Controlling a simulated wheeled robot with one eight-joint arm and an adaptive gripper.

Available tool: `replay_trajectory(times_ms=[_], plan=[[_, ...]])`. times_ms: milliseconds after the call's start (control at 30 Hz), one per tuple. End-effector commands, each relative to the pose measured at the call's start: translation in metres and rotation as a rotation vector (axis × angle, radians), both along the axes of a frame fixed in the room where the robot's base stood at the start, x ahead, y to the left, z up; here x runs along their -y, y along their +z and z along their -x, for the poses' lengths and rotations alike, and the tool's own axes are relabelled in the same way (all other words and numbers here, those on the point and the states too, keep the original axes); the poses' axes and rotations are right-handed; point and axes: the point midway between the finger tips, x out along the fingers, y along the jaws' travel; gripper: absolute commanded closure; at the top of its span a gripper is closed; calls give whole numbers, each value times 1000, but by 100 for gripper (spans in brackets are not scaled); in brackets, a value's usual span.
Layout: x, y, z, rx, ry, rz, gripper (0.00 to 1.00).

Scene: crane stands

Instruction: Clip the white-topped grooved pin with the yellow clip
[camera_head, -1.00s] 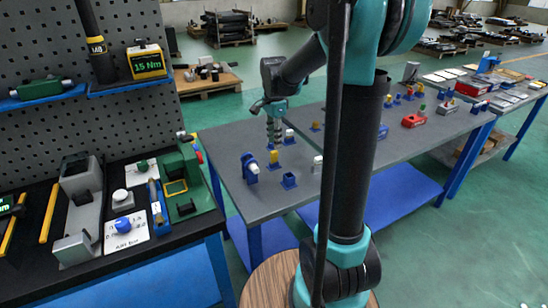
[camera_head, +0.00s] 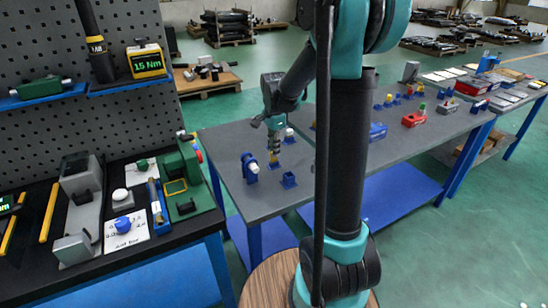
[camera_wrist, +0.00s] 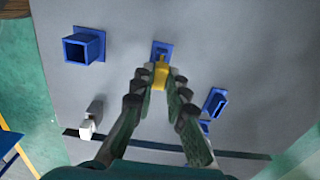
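The yellow clip (camera_wrist: 160,76) is upright at a small blue holder (camera_wrist: 161,47) in the wrist view. My gripper (camera_wrist: 161,73) has one fingertip on each side of the clip. The tips look very close to its sides, but contact is unclear. In the head view, my gripper (camera_head: 273,150) points down over the grey table, with a bit of yellow clip (camera_head: 274,161) below it. A white-topped piece (camera_head: 289,134) stands just beyond my gripper. A white-topped piece (camera_wrist: 93,114) also shows at the left of the wrist view. I cannot make out a groove on either.
An empty square blue socket (camera_wrist: 80,48) lies left of the clip, and another blue holder (camera_wrist: 214,102) lies right. A blue stand with a white part (camera_head: 250,168) and an empty blue socket (camera_head: 289,180) are near the table's front. My arm hides the table's middle.

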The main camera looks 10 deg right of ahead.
Motion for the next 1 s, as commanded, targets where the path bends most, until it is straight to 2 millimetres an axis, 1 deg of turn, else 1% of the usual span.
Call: replay_trajectory(times_ms=[67, 367, 1000], plan=[[0, 0, 0, 0, 0, 0, 100], [0, 3, 0, 0, 0, 0, 100], [0, 31, 0, 0, 0, 0, 100]])
